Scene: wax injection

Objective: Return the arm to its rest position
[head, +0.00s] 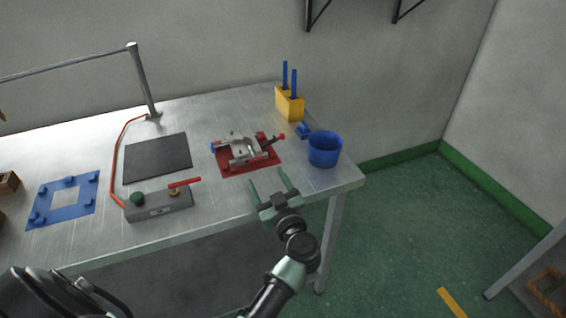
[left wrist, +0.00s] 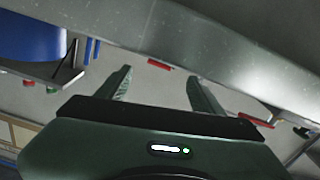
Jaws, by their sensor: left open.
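My left gripper (head: 267,184) is open and empty in the head view, at the front edge of the metal table (head: 215,205) near its right end. Its two green fingers stand apart and point toward the table. They also show spread in the left wrist view (left wrist: 160,77), with nothing between them. The arm reaches up from the bottom of the head view. My right gripper is not in view.
A red plate (head: 262,168) bears a metal clamp (head: 240,148). A blue cup (head: 325,149) and a yellow block (head: 290,104) stand to the right. A grey box with a red lever (head: 158,204), a dark mat (head: 157,157) and a blue frame (head: 82,198) lie left.

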